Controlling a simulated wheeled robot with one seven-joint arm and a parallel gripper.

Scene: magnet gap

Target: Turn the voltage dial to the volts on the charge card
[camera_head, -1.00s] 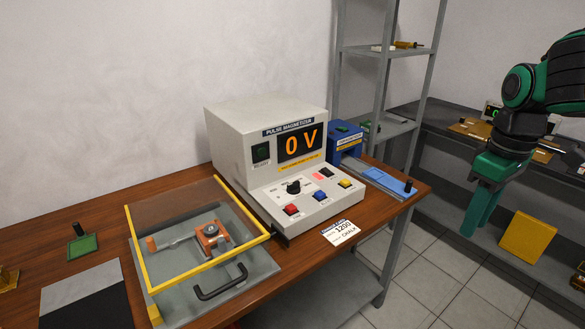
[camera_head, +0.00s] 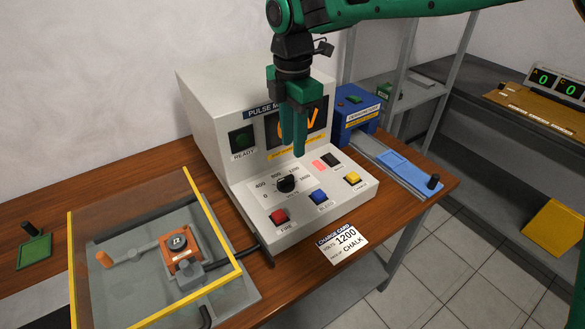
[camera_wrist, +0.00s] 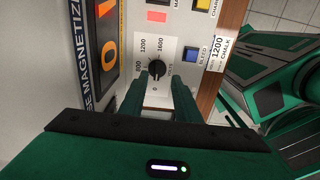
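The voltage dial (camera_head: 286,184) is a black knob on the magnetizer's sloped panel, with a printed scale around it; it also shows in the wrist view (camera_wrist: 156,68). I cannot read its pointer surely. The charge card (camera_head: 341,244) at the table's front edge reads volts 1200 and CHALK. The orange voltage display (camera_head: 312,122) is partly hidden by my gripper, so its figure is not fully readable. My gripper (camera_head: 299,152) points down above the dial, apart from it. In the wrist view its two fingers are apart, with nothing between them, and the dial lies just beyond their tips.
Red (camera_head: 279,216), blue (camera_head: 319,197) and yellow (camera_head: 352,178) buttons sit close around the dial. A yellow-framed clear cover (camera_head: 72,250) over a fixture stands at left. A blue box (camera_head: 355,108) stands behind right. Open floor lies to the right.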

